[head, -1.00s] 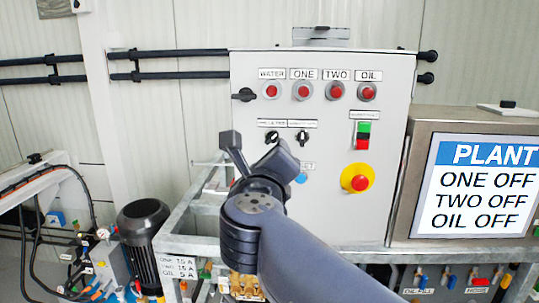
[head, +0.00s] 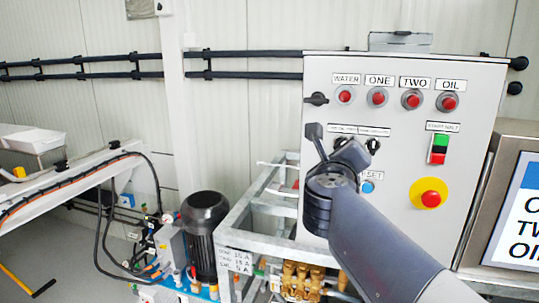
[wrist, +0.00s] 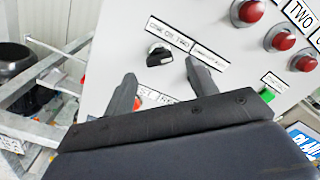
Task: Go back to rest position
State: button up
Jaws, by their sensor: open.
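My gripper (head: 334,146) is in front of the lower left part of the grey control panel (head: 400,235). In the wrist view my gripper (wrist: 161,82) shows two dark fingers spread apart with nothing between them. A black selector switch (wrist: 159,56) shows on the panel beyond the fingers. My arm hides part of the panel's lower left in the head view. A blue button (head: 368,187) shows just right of my gripper. I cannot tell the exact gap between fingers and panel.
Red buttons (head: 411,99) line the panel top, with a green and red start/halt switch (head: 438,150) and a red emergency stop (head: 430,198) below. A metal frame (head: 262,212) and a black motor (head: 206,232) stand at left. A display (head: 515,220) is at right. Floor (head: 75,255) shows at lower left.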

jog(key=x, duration=0.3)
jog(key=shift+w+d, duration=0.1)
dwell(0.3)
